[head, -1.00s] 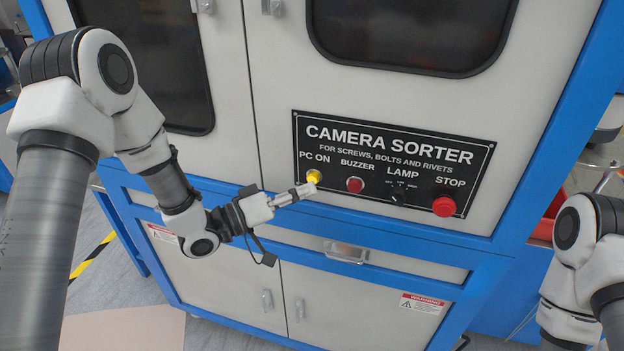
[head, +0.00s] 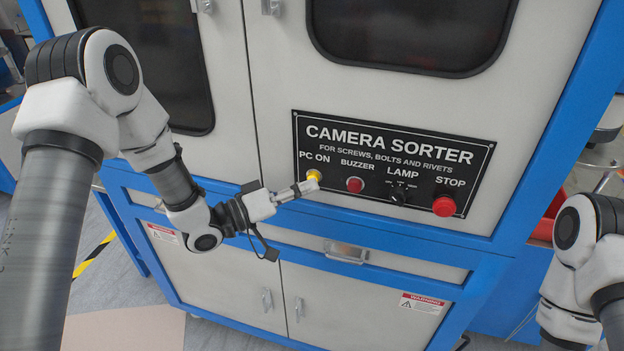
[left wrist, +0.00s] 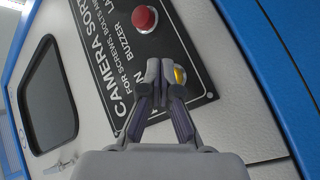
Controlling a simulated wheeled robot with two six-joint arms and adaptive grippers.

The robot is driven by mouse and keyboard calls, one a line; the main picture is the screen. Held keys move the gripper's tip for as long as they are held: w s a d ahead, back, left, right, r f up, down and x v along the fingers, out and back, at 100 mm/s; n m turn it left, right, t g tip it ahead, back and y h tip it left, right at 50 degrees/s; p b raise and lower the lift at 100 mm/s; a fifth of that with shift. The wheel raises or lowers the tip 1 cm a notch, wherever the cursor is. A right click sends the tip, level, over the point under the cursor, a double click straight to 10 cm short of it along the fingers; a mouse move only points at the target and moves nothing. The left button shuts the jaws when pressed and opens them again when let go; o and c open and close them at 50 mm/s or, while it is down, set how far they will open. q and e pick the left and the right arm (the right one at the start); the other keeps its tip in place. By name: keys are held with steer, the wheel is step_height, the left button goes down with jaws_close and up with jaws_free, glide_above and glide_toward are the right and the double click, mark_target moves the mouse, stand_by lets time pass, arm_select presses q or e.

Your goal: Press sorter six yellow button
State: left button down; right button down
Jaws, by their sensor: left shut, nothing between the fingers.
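The yellow button (head: 314,175) sits under the "PC ON" label at the left end of the black camera sorter panel (head: 400,160). My left gripper (head: 314,185) is shut and empty, with its fingertips right at the yellow button and covering its lower part. In the left wrist view the shut fingertips (left wrist: 158,80) overlap the yellow button (left wrist: 180,75), which shows partly to their right. I cannot tell whether the tips touch it. My right arm shows at the right edge, but its gripper is out of view.
The red buzzer button (head: 355,185), the black lamp knob (head: 398,194) and the red stop button (head: 444,206) lie to the right on the same panel. A drawer handle (head: 346,253) is below. The dark window (head: 410,30) is above.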

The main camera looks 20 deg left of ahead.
stand_by(0.5)
arm_select(q)
steer(key=shift+s, duration=0.75)
steer(key=shift+s, duration=0.1)
steer(key=s, duration=0.4)
steer(key=shift+s+a, duration=0.1)
steer(key=shift+s, duration=0.3)
steer(key=shift+f, duration=0.1)
